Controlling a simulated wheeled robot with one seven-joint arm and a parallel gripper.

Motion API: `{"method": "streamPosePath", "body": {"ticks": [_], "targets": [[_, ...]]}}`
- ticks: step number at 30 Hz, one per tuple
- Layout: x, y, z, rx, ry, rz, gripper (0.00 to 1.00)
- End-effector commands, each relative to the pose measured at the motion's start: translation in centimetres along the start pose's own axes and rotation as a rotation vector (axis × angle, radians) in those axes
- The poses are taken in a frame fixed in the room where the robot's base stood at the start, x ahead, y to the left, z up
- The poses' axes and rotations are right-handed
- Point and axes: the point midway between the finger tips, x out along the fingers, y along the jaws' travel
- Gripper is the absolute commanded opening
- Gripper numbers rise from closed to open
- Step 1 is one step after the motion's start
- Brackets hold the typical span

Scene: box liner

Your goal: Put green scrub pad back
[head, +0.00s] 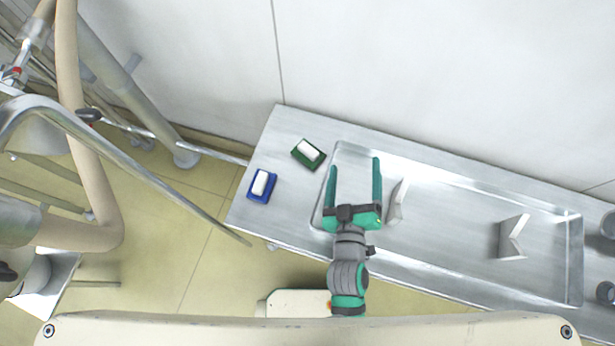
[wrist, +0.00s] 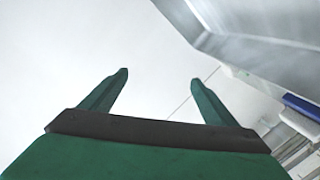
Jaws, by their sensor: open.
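The green scrub pad (head: 306,155), with a white block on its top, lies on the steel counter left of the sunken basin in the head view. A similar blue pad (head: 261,187) with a white top lies to its lower left. My gripper (head: 355,164) is open and empty, over the left end of the basin, to the right of the green pad and apart from it. In the wrist view the gripper's two green fingers (wrist: 160,78) are spread with nothing between them. A blue and white piece (wrist: 302,108), probably the blue pad, shows at the right edge there.
The steel counter (head: 262,219) runs along a white wall. Its basin (head: 455,222) holds two angled white-and-grey pieces, one (head: 398,203) close right of my gripper, the other (head: 514,237) farther right. Pipes and a beige hose (head: 85,150) stand at the left.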

Motion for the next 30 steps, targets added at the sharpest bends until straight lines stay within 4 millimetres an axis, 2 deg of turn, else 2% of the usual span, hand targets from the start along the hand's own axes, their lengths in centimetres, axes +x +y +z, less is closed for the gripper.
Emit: {"method": "streamPosePath", "body": {"ticks": [1,6,12,15,21,30], "targets": [[-2.1,-1.4,0.6,0.034,-0.008,-0.033,0.81],[-8.3,-5.2,0.8,0.189,-0.018,-0.115,0.81],[-14.9,-8.3,-0.4,0.394,-0.043,-0.154,0.81],[-17.2,-9.0,-1.2,0.476,-0.053,-0.153,0.81],[-19.1,-9.5,-2.1,0.557,-0.062,-0.144,0.81],[-19.2,-9.5,-2.2,0.561,-0.062,-0.144,0.81]]}}
